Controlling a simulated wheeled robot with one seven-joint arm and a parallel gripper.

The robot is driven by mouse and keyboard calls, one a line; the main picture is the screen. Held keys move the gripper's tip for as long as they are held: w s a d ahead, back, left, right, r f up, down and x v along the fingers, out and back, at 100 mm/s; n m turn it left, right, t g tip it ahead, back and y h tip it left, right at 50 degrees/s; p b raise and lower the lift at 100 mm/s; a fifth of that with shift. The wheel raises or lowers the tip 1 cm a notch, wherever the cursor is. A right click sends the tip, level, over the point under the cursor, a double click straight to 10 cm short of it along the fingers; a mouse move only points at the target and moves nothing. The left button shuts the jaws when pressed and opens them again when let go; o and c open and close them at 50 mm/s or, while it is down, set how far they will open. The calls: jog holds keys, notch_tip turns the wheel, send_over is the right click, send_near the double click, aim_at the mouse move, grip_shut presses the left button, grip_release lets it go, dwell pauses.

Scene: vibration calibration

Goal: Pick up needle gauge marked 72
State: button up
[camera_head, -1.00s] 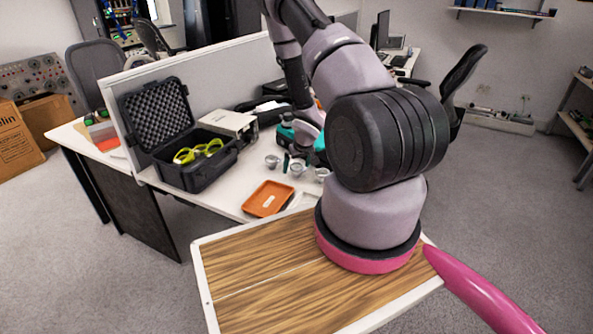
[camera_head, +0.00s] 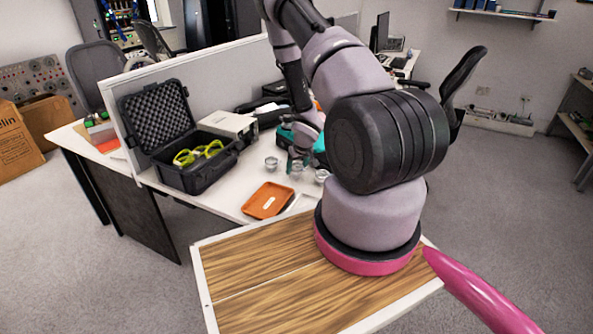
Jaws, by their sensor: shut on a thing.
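Several small round silver gauges stand on the white desk: a left one (camera_head: 271,163), a middle one (camera_head: 296,172) and a right one (camera_head: 322,175). Their markings are too small to read, so I cannot tell which is 72. My gripper (camera_head: 296,159) points down at the middle gauge and is shut on it. The fingertips are small and partly hidden by the gauge and the wrist. I cannot tell whether this gauge is clear of the desk.
An orange tray (camera_head: 268,201) lies in front of the gauges. An open black case (camera_head: 194,176) with yellow-green goggles (camera_head: 199,152) stands left. A grey-white box (camera_head: 228,125) and a teal case (camera_head: 318,149) are behind. A low partition (camera_head: 220,77) backs the desk.

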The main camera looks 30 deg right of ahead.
aim_at(296, 165)
notch_tip(296, 165, up, 13)
jog(key=shift+r, duration=0.15)
dwell(0.6)
